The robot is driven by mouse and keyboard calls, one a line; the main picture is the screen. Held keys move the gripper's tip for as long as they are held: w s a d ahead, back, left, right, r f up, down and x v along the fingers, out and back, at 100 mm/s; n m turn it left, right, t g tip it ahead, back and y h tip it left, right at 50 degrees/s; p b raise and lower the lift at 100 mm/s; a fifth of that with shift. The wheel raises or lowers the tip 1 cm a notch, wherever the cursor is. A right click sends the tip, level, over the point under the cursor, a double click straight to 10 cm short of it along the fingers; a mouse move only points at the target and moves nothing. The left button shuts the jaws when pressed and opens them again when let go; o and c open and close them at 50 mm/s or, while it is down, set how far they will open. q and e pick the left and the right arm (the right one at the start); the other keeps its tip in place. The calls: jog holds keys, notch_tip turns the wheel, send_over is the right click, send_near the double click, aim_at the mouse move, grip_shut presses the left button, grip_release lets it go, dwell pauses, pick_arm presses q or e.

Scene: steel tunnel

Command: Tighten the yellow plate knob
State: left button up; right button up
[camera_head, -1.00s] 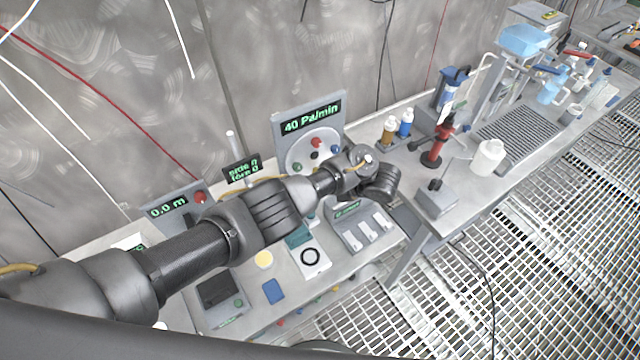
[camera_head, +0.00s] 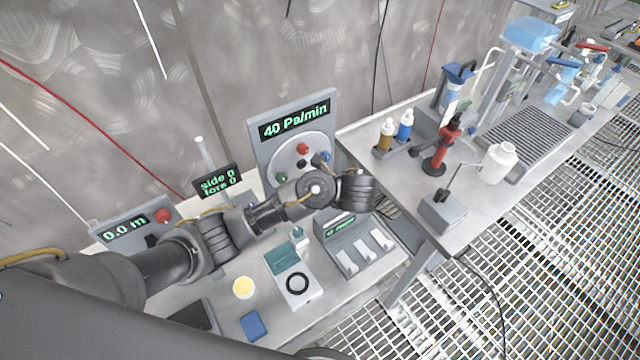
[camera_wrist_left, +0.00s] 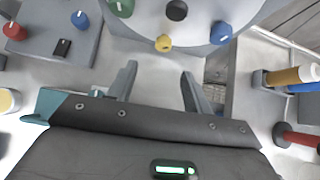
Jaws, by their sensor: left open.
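The yellow plate knob (camera_wrist_left: 163,43) sits at the near edge of the round grey plate (camera_wrist_left: 190,38) in the left wrist view. Green (camera_wrist_left: 122,8), black (camera_wrist_left: 177,10) and blue (camera_wrist_left: 221,32) knobs are on the same plate. My left gripper (camera_wrist_left: 158,82) is open and empty, its fingertips pointing at the plate, short of the yellow knob and apart from it. In the head view the plate (camera_head: 290,158) is on the upright panel reading 40 Pa/min; my left wrist hides the yellow knob and my fingers there. My right gripper is not in view.
A panel with a red knob (camera_wrist_left: 14,31) and a blue knob (camera_wrist_left: 80,20) stands to the left in the wrist view. Brown (camera_head: 385,135) and blue (camera_head: 405,124) bottles and a red stand (camera_head: 442,150) are on the right bench. A switch box (camera_head: 352,245) lies below my wrist.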

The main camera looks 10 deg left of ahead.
pick_arm(q)
jog(key=b+x, duration=0.1)
jog(key=x, duration=0.4)
jog(key=b+x, duration=0.2)
jog(key=x, duration=0.3)
jog(key=shift+w+d+f, duration=0.1)
jog(key=shift+w+f, duration=0.15)
jog(key=shift+w, duration=0.1)
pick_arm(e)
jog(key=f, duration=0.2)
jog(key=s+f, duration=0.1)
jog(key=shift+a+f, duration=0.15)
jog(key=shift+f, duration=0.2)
